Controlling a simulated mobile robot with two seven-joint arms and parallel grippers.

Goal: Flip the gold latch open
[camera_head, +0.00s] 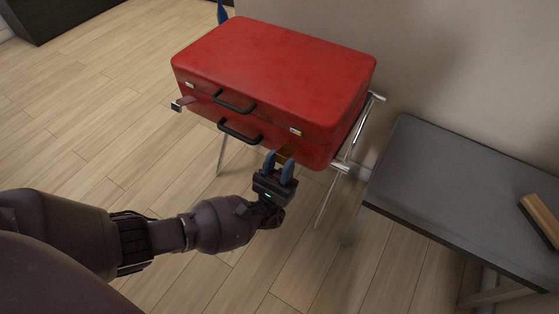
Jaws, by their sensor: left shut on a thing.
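A red suitcase (270,70) lies closed on a folding metal rack, with two black handles (240,131) on its front side. A gold latch (287,153) sits low on the front side near the right corner. My left gripper (279,162) reaches up to it from below, its two blue fingertips on either side of the latch and shut on it. The fingers hide part of the latch. Small silvery catches (295,131) show on the lid edge. My right gripper is out of view.
The rack's metal legs (328,199) stand right below the suitcase. A dark grey table (455,180) stands at the right, with a wooden-edged object (540,220) on it. A wall is behind.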

